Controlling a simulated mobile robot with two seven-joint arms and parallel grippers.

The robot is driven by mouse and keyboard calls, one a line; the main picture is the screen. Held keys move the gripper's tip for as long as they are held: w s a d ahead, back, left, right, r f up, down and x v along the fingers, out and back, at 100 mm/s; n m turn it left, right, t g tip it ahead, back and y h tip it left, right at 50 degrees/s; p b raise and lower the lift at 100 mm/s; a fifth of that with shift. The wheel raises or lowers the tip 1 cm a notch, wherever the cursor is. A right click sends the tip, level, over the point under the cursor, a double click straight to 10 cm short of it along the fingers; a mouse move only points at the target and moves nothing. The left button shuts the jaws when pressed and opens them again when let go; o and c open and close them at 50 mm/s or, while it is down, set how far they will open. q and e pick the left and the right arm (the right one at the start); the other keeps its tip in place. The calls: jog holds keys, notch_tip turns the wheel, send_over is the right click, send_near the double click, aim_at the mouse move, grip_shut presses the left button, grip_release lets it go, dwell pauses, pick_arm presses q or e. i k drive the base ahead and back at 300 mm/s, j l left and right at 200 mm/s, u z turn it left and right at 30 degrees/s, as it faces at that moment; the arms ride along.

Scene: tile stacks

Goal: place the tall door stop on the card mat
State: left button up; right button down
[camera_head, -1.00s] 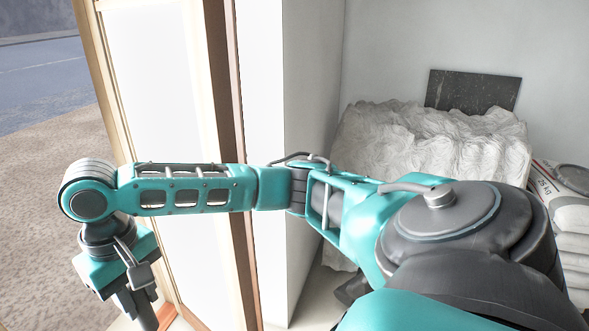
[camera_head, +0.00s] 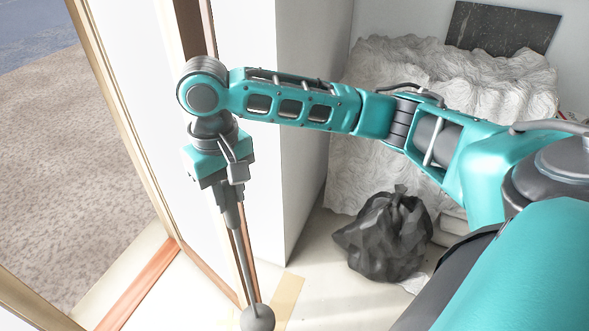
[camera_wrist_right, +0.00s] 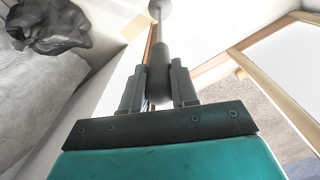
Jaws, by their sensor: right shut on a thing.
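My right gripper (camera_head: 231,208) is shut on the tall door stop (camera_head: 257,318), a grey piece with a thick grip, a thin rod and a round ball end. The door stop hangs below the gripper, ball end down. In the right wrist view, the fingers (camera_wrist_right: 157,72) stand on both sides of its thick part, and the ball end (camera_wrist_right: 160,9) shows at the top. A flat tan piece on the floor, which looks like the card mat (camera_head: 288,294), lies beside the ball end, partly hidden by it. I cannot tell the ball's height above the floor. My left gripper is out of view.
A dark crumpled bag (camera_head: 388,238) sits on the floor right of the tan piece. A white lumpy heap (camera_head: 400,110) and a dark slab (camera_head: 503,25) are behind. A doorway with a reddish sill (camera_head: 140,283) is at left, close to a white wall (camera_head: 300,120).

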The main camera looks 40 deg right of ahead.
aim_at(287, 292)
jog(key=l+z, duration=0.25)
jog(key=i+l+z, duration=0.25)
jog(key=l, duration=0.2)
jog(key=i+l+u, duration=0.3)
jog(key=l+u, duration=0.2)
jog(key=l, duration=0.2)
jog(key=l+u, duration=0.25)
jog(key=i+l, duration=0.05)
jog(key=l, duration=0.05)
